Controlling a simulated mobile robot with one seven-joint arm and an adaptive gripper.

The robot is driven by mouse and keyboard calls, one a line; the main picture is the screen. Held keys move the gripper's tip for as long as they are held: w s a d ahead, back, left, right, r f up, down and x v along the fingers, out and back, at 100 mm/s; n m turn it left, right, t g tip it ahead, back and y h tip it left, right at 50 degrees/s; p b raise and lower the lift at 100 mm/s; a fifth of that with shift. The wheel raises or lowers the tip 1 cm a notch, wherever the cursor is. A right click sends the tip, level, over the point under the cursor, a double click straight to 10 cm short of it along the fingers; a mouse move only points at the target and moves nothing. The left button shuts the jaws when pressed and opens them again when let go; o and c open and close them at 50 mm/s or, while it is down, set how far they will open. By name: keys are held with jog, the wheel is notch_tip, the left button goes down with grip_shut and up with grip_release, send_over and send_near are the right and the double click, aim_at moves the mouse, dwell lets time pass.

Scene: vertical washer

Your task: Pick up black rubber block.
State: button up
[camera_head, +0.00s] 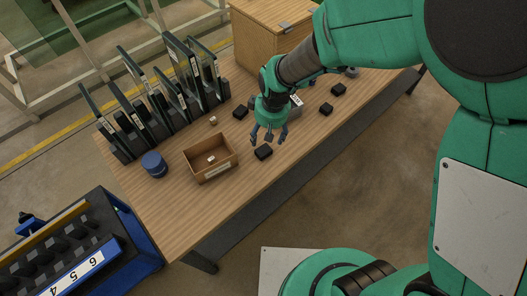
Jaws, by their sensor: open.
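A black rubber block (264,152) lies on the wooden table, just right of the open cardboard box. Other similar black blocks lie on the table: one behind my gripper to the left (240,112), and two to the right, a nearer one (326,109) and a farther one (338,89). My gripper (268,141) points down above the table, with its fingers spread open and empty. Its fingertips appear close above and behind the nearest block; whether they touch it cannot be told from this view.
The cardboard box (229,169) with a small white item inside stands left of my gripper. A blue round container (154,164), a row of upright black racks (128,146) and a wooden cabinet (252,55) stand on the table (190,212). A blue cart (132,243) is at lower left.

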jog(key=shift+f, duration=0.1)
jog(key=b, duration=0.2)
send_over(264, 150)
jog(key=s, duration=0.1)
jog(key=shift+s+d+f, duration=0.1)
jog(key=shift+f, duration=4.05)
jog(key=shift+f, duration=0.1)
jog(key=shift+w+f+b, duration=0.25)
jog(key=shift+f+b, duration=0.15)
jog(key=shift+f, duration=0.85)
jog(key=shift+w+f+b, duration=0.2)
jog(key=shift+f+b, duration=0.2)
jog(key=shift+f, duration=0.85)
jog(key=c, duration=1.3)
